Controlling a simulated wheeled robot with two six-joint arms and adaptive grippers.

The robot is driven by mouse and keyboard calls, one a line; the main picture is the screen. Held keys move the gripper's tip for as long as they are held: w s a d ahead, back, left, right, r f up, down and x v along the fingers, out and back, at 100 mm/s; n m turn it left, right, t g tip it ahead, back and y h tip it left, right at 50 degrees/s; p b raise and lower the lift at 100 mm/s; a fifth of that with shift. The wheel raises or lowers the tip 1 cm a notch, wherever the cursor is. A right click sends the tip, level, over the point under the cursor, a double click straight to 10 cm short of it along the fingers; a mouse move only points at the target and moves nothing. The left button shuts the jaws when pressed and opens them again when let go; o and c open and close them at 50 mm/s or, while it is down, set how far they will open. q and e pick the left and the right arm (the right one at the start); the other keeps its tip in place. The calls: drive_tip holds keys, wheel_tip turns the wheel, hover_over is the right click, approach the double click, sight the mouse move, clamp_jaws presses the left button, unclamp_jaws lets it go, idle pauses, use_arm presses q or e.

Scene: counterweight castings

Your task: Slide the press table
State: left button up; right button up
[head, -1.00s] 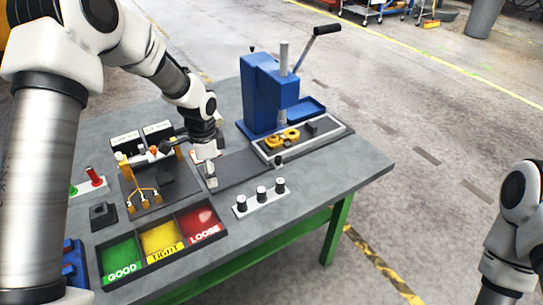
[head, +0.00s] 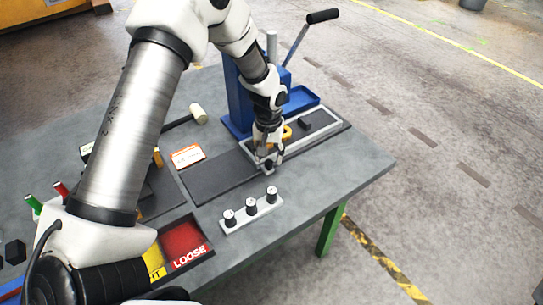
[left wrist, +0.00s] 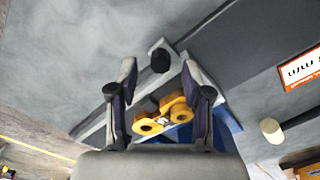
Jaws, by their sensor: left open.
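The press table (head: 316,138) is a light grey frame at the foot of the blue press (head: 238,98), at the right end of a dark track. A yellow casting (head: 288,132) sits on it, and it also shows in the left wrist view (left wrist: 166,112). A black knob (left wrist: 161,60) stands at the frame's near end. My left gripper (head: 270,161) is over that end, pointing down. In the left wrist view, its open fingers (left wrist: 159,78) stand apart on either side of the knob's line. I cannot tell whether they touch it. My right gripper is not in view.
The dark track (head: 212,178) is bare to the left of the table. A strip with three black-topped pegs (head: 251,208) lies in front of it. A mallet (head: 198,113) and an orange-and-white card (head: 187,156) lie behind. The red LOOSE bin (head: 184,240) is front left.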

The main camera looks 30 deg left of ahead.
use_arm(q)
drive_tip(key=f, duration=0.2)
drive_tip(key=shift+w+a+f, duration=0.15)
drive_tip(key=shift+w+f, duration=0.05)
drive_tip(key=shift+f, duration=0.2)
drive_tip(key=shift+s+r, duration=0.1)
drive_tip(key=shift+s, duration=0.05)
clamp_jaws()
drive_tip(key=shift+w+d, duration=0.2)
drive_tip(key=shift+w, duration=0.2)
drive_tip(key=shift+w+d+b, duration=0.25)
drive_tip(key=shift+w, duration=0.35)
drive_tip(key=shift+w+d+b, duration=0.2)
drive_tip(key=shift+w+d, duration=0.05)
drive_tip(key=shift+w, duration=0.35)
drive_tip(key=shift+w+d, duration=0.1)
drive_tip(key=shift+w, duration=0.15)
drive_tip(key=shift+r, duration=0.1)
